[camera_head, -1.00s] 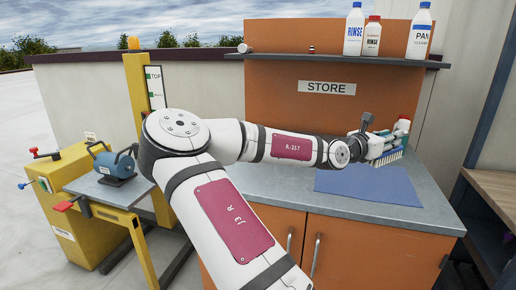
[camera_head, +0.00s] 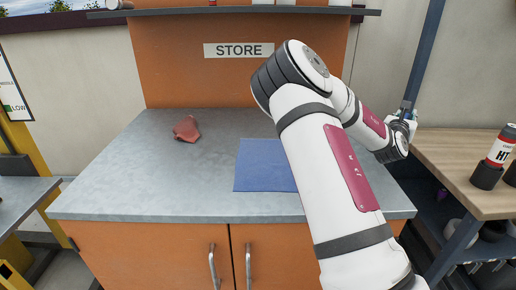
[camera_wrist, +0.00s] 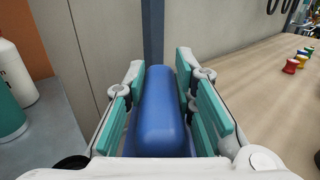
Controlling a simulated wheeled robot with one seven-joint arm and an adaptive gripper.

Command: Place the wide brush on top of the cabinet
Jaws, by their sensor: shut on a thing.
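My gripper (camera_wrist: 160,68) is shut on a blue, rounded bar, which looks like the body of the wide brush (camera_wrist: 160,125), held between its teal finger pads in the wrist view. The bristles are hidden there. In the head view my arm hides most of the gripper, which is by the right end of the cabinet, near the grey post. The cabinet (camera_head: 105,185) has orange doors and a grey top. A blue mat (camera_head: 262,170) lies on the top, partly behind my arm.
A crumpled red cloth (camera_head: 186,129) lies on the cabinet top, left of the mat. A wooden bench (camera_head: 465,165) with a labelled can (camera_head: 501,148) stands at the right. A shelf (camera_head: 180,12) runs above. The left and front of the cabinet top are clear.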

